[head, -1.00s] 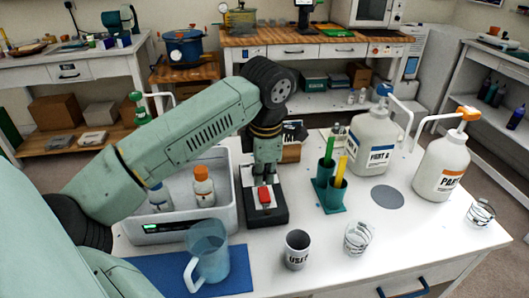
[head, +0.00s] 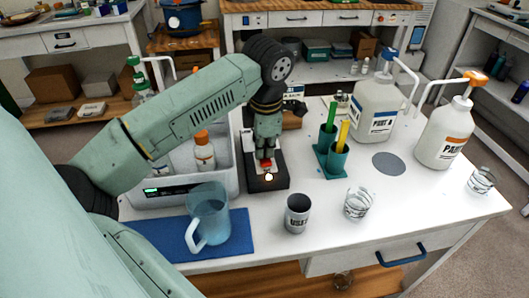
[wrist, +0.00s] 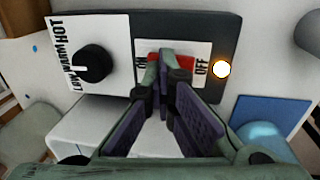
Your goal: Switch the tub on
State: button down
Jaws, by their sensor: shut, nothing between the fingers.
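The white tub (head: 231,184) stands at the left of the bench with bottles in it and a small green display on its front. Beside it is a dark control box (head: 280,182) with a red rocker switch (wrist: 158,58) between ON and OFF labels. A round lamp (wrist: 221,69) near OFF glows; it also shows in the head view (head: 268,177). A black dial (wrist: 95,62) is marked LOW, WARM, HOT. My gripper (wrist: 165,66) is shut and empty, its fingertips at the switch and partly covering it. Whether they touch it I cannot tell.
A blue jug (head: 208,218) stands on a blue mat (head: 242,242) in front of the tub. A grey mug (head: 297,214) and a clear cup (head: 358,204) stand to the right. A green holder (head: 331,160) with sticks and two pump bottles are further right.

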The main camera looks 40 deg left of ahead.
jog(key=shift+s+d+f, duration=0.1)
jog(key=shift+s+f, duration=0.05)
jog(key=shift+f, duration=0.05)
jog(key=shift+s+d, duration=0.1)
jog(key=shift+s+d+b, duration=0.35)
jog(key=shift+d+b, duration=0.1)
jog(key=shift+r, duration=0.1)
